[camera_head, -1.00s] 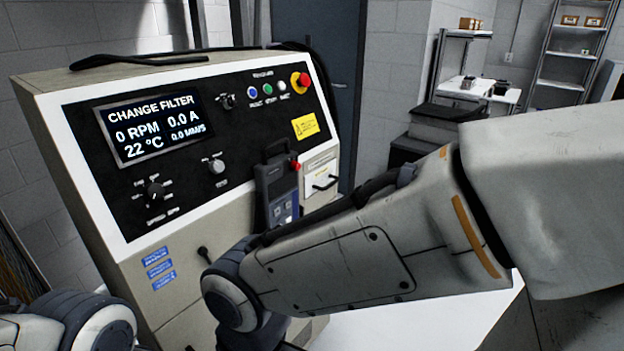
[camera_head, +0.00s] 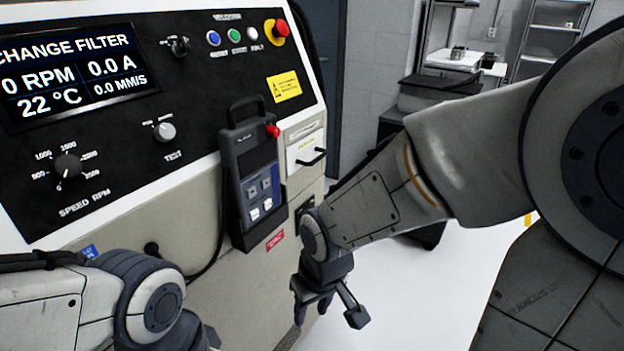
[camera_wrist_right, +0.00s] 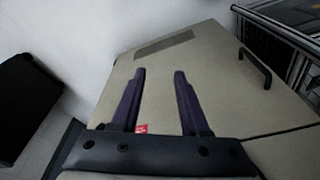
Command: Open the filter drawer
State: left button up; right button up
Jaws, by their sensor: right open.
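A grey handheld pendant (camera_head: 252,175) with a cable hangs left of the drawer. Knobs, buttons and a red emergency stop (camera_head: 276,30) are above. The screen (camera_head: 75,75) reads CHANGE FILTER. Clear white floor (camera_head: 415,290) lies right of the machine.

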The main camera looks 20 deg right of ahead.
jog(key=w+d+f+m+t+b, duration=0.1)
jog(key=w+d+f+m+b, duration=0.1)
jog(key=w+d+f, duration=0.3)
jog(key=m+t+h+b, duration=0.1)
jog(key=m+t+h, duration=0.2)
jog(key=m+t, duration=1.55)
send_near(318, 157)
jog(key=w+m, duration=0.1)
jog(key=w, duration=0.2)
jog(key=w+r+g+p, duration=0.1)
jog(key=w, duration=0.2)
jog(key=w+d+r+m+g, duration=0.1)
jog(key=w, duration=0.2)
jog(key=shift+w+r+m+p, duration=0.25)
jog(key=shift+w+m+p, duration=0.05)
jog(key=shift+m+p, duration=0.05)
pick_arm(q)
notch_tip(318, 157, down, 4)
jog(key=shift+r, duration=0.15)
pick_arm(e)
grip_shut()
